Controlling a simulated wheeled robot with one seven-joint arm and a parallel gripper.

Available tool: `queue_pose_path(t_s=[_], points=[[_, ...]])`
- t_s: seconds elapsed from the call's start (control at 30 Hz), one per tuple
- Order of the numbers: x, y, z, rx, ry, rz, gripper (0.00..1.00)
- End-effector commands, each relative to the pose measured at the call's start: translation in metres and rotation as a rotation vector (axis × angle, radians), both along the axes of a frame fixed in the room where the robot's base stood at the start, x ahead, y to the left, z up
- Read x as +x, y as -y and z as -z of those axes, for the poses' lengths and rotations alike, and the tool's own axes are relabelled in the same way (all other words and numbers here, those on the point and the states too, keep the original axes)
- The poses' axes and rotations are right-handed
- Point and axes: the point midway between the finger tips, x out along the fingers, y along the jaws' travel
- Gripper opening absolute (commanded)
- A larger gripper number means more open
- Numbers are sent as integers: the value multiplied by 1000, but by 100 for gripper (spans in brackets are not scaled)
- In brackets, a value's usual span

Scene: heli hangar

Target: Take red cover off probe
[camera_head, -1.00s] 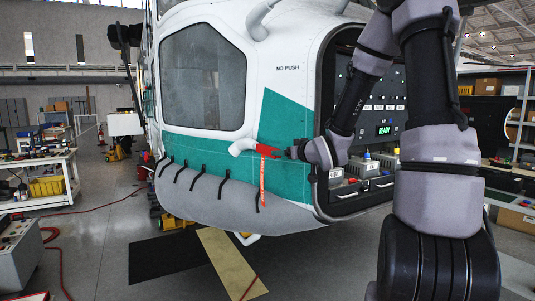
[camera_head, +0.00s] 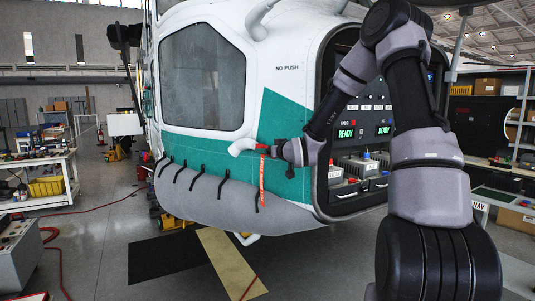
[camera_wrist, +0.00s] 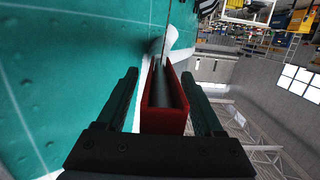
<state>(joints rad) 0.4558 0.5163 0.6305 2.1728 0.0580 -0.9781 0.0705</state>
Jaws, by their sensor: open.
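The white probe (camera_head: 240,147) sticks out from the helicopter's nose. The red cover (camera_head: 262,147) sits on it, with a red streamer (camera_head: 262,180) hanging down. In the wrist view the red cover (camera_wrist: 164,118) shows as an open-ended red sleeve with a dark inside, and the white probe (camera_wrist: 157,46) lies beyond it. In the wrist view my gripper (camera_wrist: 160,76) is open, one finger on each side of the cover, with narrow gaps showing.
The green and white helicopter side (camera_head: 285,115) is close beside my gripper. An open equipment bay (camera_head: 355,185) with lit READY displays lies behind my arm. A cart of tools (camera_head: 50,187) stands at left. A red hose lies on the floor.

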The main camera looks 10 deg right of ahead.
Motion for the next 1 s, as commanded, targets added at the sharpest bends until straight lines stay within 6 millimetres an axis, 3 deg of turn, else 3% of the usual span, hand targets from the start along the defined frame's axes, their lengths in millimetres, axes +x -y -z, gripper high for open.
queue_pose_path(t_s=[0.23,0.4,0.43,0.77,1.0], points=[[2,0,0,0,0,0,69],[2,0,0,0,0,0,4],[2,0,0,0,0,0,0],[2,0,-5,-1,1,1,0],[2,0,-48,-2,6,1,0]])
